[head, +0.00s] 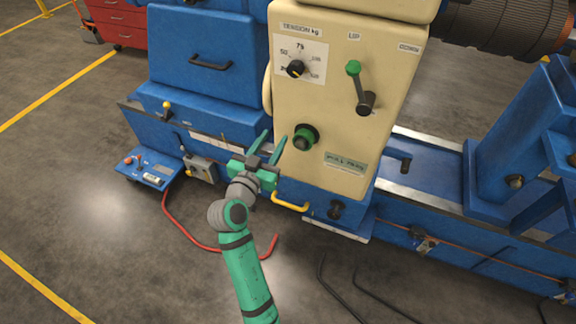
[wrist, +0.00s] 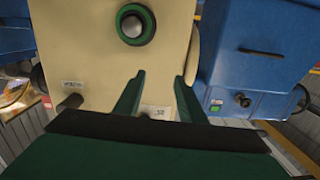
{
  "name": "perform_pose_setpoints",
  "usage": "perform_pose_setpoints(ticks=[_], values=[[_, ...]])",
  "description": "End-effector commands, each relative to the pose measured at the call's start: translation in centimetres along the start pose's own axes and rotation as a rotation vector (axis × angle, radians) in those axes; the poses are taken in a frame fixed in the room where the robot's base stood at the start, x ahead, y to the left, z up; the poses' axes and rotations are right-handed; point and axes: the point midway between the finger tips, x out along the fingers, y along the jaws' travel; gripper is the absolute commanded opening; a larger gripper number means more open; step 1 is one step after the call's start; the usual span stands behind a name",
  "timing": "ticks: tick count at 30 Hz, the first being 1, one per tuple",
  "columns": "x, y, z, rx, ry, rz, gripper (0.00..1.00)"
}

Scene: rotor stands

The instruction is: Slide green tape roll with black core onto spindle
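The green tape roll (head: 302,143) sits on the front of the cream cabinet, around a short spindle. It also shows in the wrist view (wrist: 122,14), as a green ring with a dark inner ring. The spindle's pale, rounded end (wrist: 132,26) shows in the middle of the ring. How far the roll sits along the spindle is hard to tell. My gripper (head: 275,136) is to the left of the roll and apart from it. Its two green fingers are spread with nothing between them; the wrist view shows this gap (wrist: 159,80) too.
The cream cabinet (head: 345,95) carries a tension dial (head: 296,69) and a green-knobbed crank lever (head: 353,68) above the roll. A yellow handle (head: 290,203) is below my gripper. A red cable (head: 190,238) lies on the floor at left. Open floor lies in front.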

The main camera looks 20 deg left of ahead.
Motion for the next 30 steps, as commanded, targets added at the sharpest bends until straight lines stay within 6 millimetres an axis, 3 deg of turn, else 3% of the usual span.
perform_pose_setpoints(ticks=[6, 12, 20, 30], values=[[-1.0, 2.3, 3.8, 0.000, -0.033, 0.016, 0.37], [-1.4, 4.7, 5.9, -0.022, -0.043, 0.033, 0.37], [-1.1, 5.7, 6.5, -0.032, -0.044, 0.041, 0.37], [1.7, 5.8, 6.6, -0.031, -0.043, 0.043, 0.37]])
